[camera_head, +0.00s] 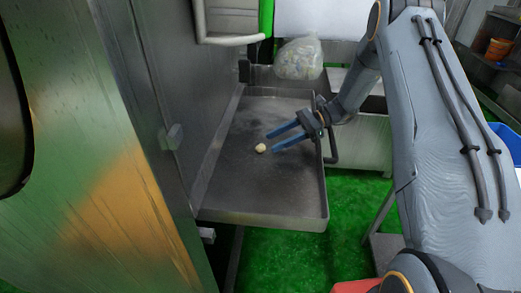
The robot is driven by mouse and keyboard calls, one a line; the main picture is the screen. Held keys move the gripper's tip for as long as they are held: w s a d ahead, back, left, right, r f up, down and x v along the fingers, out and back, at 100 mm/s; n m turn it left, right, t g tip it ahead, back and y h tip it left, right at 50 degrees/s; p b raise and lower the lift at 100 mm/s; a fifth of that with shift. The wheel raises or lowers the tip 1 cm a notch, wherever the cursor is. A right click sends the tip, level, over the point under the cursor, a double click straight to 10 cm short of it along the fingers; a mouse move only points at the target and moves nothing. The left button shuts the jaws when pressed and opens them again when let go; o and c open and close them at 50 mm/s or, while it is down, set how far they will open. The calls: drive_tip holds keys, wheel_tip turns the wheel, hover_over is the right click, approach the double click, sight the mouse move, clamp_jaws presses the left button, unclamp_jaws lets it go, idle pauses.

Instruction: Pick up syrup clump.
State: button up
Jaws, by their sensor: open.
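The syrup clump (261,148) is a small, pale yellow, rounded lump. It lies on the dark metal tray (243,197), near the tray's middle. My gripper (271,144) has two blue fingers and reaches in over the tray from the right. The fingers are apart, with their tips pointing left, close beside the clump. Nothing is held between them. I cannot tell from this view how high the fingertips are above the tray.
A raised rim runs around the tray. A tall metal machine wall (165,100) closes off its left side. A clear bag of pale pieces (298,59) sits behind the tray. Green floor (285,255) shows below, and a blue bin (507,150) stands at far right.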

sight(261, 147)
drive_tip(key=p+x, duration=0.1)
drive_tip(key=x, duration=0.3)
drive_tip(key=shift+w+a+f, duration=0.15)
drive_tip(key=shift+a+f, duration=0.05)
drive_tip(key=shift+a, duration=0.05)
drive_tip(key=shift+c, duration=0.4)
drive_tip(key=c, duration=1)
drive_tip(key=shift+c, duration=0.2)
wheel_tip(261, 147, up, 10)
drive_tip(key=shift+b, duration=0.45)
